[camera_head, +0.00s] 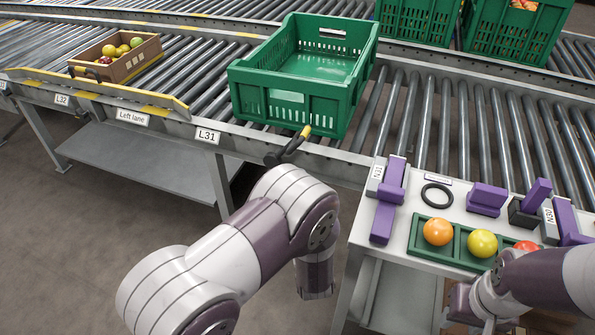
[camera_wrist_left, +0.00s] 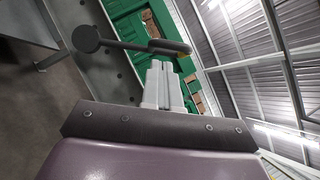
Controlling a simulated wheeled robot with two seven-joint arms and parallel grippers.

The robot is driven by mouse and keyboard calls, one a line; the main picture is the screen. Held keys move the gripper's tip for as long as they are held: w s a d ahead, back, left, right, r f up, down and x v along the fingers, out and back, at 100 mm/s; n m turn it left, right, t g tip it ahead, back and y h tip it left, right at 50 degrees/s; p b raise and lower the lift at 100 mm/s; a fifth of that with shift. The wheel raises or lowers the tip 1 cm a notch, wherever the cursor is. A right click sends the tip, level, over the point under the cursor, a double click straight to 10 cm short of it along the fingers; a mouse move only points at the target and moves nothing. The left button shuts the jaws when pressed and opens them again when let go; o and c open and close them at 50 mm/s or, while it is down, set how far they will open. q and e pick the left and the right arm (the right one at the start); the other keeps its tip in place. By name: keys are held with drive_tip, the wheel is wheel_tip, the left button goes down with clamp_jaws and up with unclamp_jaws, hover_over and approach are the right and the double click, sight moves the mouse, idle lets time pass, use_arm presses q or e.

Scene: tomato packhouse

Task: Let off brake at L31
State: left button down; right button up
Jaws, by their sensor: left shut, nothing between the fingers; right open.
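The L31 label (camera_head: 207,136) is on the near rail of the left lane. Right of it, a black brake lever (camera_head: 289,148) with a yellow tip sticks out from the rail below the green crate. In the left wrist view the lever (camera_wrist_left: 130,45) runs from a round black disc to a thicker grip end. My left gripper (camera_wrist_left: 165,84) is shut and empty, its fingertips just short of that grip end, apparently apart from it.
An empty green crate (camera_head: 288,103) stands on the rollers above the lever. A brown box (camera_head: 140,68) of tomatoes sits farther left, by a yellow-edged guide. The bench (camera_head: 398,232) at right holds purple blocks, a black ring (camera_head: 437,196) and a green tray (camera_head: 459,230) with tomatoes.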

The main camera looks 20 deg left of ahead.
use_arm(q)
drive_tip(key=x, duration=0.3)
drive_tip(key=shift+w+a+r+b, duration=0.1)
drive_tip(key=shift+w+b, duration=0.2)
drive_tip(key=shift+b, duration=0.1)
